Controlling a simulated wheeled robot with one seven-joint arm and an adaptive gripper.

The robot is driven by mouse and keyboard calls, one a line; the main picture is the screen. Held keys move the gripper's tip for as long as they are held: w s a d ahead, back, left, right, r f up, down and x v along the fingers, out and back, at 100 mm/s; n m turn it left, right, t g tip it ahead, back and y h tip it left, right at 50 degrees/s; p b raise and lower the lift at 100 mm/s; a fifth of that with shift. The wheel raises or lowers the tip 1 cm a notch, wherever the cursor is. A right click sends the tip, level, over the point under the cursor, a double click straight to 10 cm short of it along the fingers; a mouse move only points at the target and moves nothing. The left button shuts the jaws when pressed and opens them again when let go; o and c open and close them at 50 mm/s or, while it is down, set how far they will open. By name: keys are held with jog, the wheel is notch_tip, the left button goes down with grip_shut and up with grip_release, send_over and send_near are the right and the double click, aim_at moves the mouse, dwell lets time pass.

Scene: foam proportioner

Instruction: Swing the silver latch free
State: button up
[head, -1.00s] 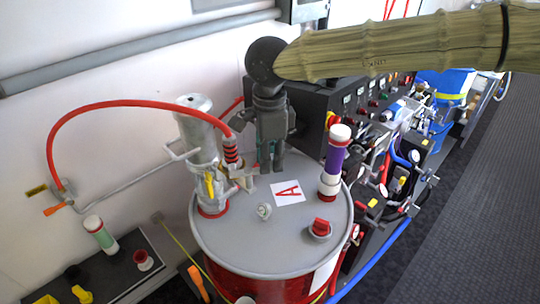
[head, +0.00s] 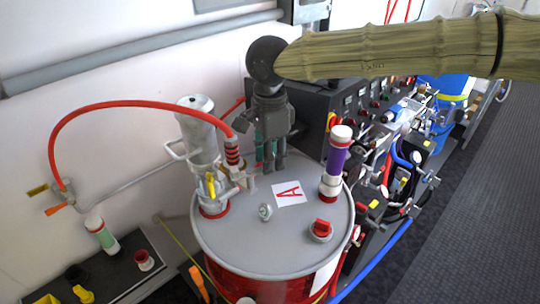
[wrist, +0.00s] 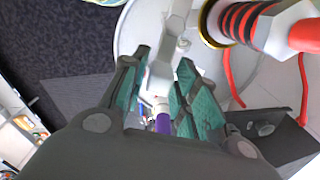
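The silver latch (wrist: 161,72) shows in the wrist view as a pale metal piece between my fingers. In the head view a small silver fitting, apparently the latch (head: 238,176), sits beside the red-and-black hose end on the drum top. My gripper (head: 270,166) points down just right of this fitting. In the wrist view my gripper (wrist: 158,95) has its two green-padded fingers apart, one on each side of the latch. I cannot tell whether either finger touches it.
The red hose (head: 130,104) arches from the wall to its striped end (head: 232,152), close to my gripper. A silver pump cylinder (head: 197,130) stands left on the drum (head: 245,240). A purple-and-white tube (head: 335,165) stands right. The drum's front top holds a red cap (head: 321,229).

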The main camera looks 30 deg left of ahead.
jog(key=shift+o, duration=0.4)
notch_tip(320, 180, up, 12)
dwell(0.5)
dwell(0.5)
